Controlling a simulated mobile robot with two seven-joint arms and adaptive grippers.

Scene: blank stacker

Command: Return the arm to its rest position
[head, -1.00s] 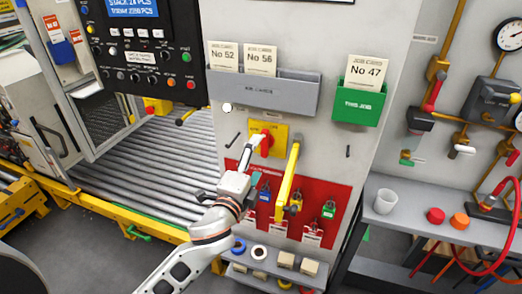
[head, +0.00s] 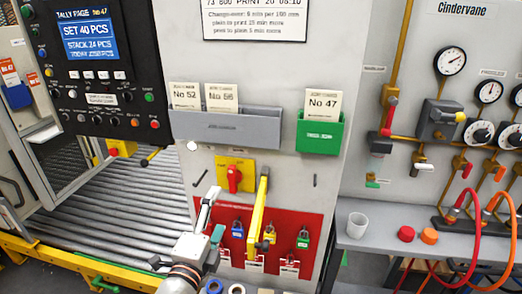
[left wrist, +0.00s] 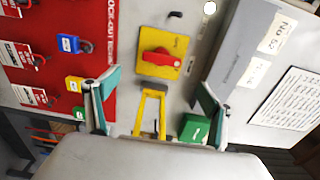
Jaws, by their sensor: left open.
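My left arm comes up from the bottom of the head view. Its gripper (head: 215,210) is open and empty, with green-padded fingers. It is below and left of the red rotary switch (head: 234,178) on its yellow plate (head: 221,166), apart from it in the picture. In the left wrist view the open fingers (left wrist: 157,78) frame the red switch handle (left wrist: 160,61) beyond them, with nothing between the pads. A yellow lever (head: 258,214) stands just right of the gripper in the head view. My right gripper is not in view.
A red lockout board (head: 311,220) with padlocks is behind the gripper. A grey card holder (head: 228,130) and green holder (head: 318,135) project above. A roller conveyor (head: 90,205) lies left.

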